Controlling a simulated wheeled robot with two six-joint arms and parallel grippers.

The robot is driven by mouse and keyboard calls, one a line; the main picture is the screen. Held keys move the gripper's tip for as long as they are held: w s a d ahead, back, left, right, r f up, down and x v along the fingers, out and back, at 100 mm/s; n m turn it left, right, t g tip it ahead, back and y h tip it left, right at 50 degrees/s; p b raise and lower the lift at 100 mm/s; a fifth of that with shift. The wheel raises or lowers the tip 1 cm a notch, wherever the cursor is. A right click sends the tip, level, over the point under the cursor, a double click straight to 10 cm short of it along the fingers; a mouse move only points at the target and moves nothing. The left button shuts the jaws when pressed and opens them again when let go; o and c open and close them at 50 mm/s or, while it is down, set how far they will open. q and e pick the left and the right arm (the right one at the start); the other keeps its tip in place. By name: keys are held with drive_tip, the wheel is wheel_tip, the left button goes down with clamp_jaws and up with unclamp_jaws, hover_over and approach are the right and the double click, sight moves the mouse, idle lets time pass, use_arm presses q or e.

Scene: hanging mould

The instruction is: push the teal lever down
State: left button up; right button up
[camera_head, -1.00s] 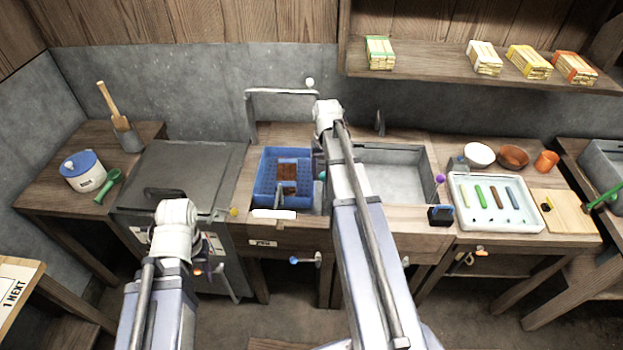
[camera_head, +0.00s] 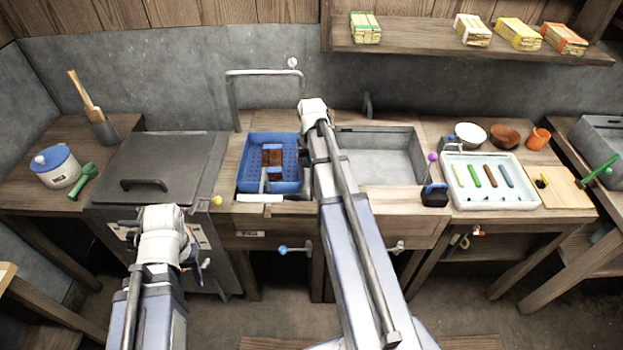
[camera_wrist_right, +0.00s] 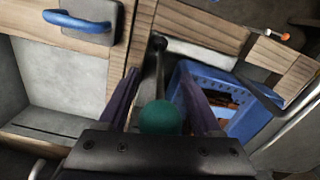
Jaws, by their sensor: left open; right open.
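The teal lever shows in the right wrist view as a round teal knob (camera_wrist_right: 158,117) on a dark stem. The knob lies between the two purple fingers of my right gripper (camera_wrist_right: 158,70), which is open around it; contact cannot be told. In the head view my right arm hides the lever and the right gripper. My left gripper (camera_head: 198,264) is open, low at the left in front of the grey lidded cabinet, away from the lever.
A blue basket (camera_head: 247,178) stands beside my right arm, left of the grey sink (camera_head: 385,160). A purple-knobbed lever (camera_head: 432,157) and a black block with a blue handle (camera_head: 435,196) stand right of the sink. A blue-knobbed lever (camera_head: 283,250) is at the counter front.

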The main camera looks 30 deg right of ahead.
drive_tip(key=shift+f, duration=0.15)
drive_tip(key=shift+c, duration=0.2)
clamp_jaws()
idle(0.3)
idle(0.9)
